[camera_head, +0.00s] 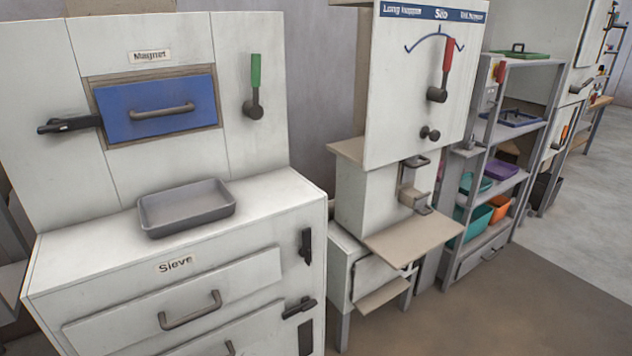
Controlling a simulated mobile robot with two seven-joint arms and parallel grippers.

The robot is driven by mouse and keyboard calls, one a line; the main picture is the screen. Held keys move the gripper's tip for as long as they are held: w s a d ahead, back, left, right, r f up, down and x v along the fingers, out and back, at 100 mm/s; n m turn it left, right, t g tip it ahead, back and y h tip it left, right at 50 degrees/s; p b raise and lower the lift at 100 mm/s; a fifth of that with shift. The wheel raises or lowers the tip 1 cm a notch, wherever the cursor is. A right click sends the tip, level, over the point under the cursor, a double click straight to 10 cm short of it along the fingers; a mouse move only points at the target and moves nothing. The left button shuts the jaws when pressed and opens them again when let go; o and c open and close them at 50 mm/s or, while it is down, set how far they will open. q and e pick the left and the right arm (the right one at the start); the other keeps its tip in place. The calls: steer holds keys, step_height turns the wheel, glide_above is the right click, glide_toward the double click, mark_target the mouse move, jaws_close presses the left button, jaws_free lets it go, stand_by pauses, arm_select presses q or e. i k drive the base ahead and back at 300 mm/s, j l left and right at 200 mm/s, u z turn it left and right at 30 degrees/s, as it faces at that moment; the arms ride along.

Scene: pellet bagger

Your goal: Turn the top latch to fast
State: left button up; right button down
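On the white cabinet's right side, two black latches sit one above the other beside the Sieve drawers. The upper latch (306,245) stands upright, beside the top sieve drawer (190,297). The lower latch (300,307) lies roughly level, pointing sideways. Another black latch (69,125) lies level at the left of the blue Magnet drawer (160,107), its right end at the drawer's edge. No fast marking is readable near any latch. Neither of my grippers is in view.
A grey tray (187,206) sits on the cabinet's ledge. A green-handled lever (254,87) points up on the panel. To the right stand a white machine with a red-handled lever (443,70) and a shelf rack (497,150). The floor (500,315) at front right is clear.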

mark_target(305, 251)
steer(key=i+j+u, duration=0.5)
steer(key=i, duration=0.3)
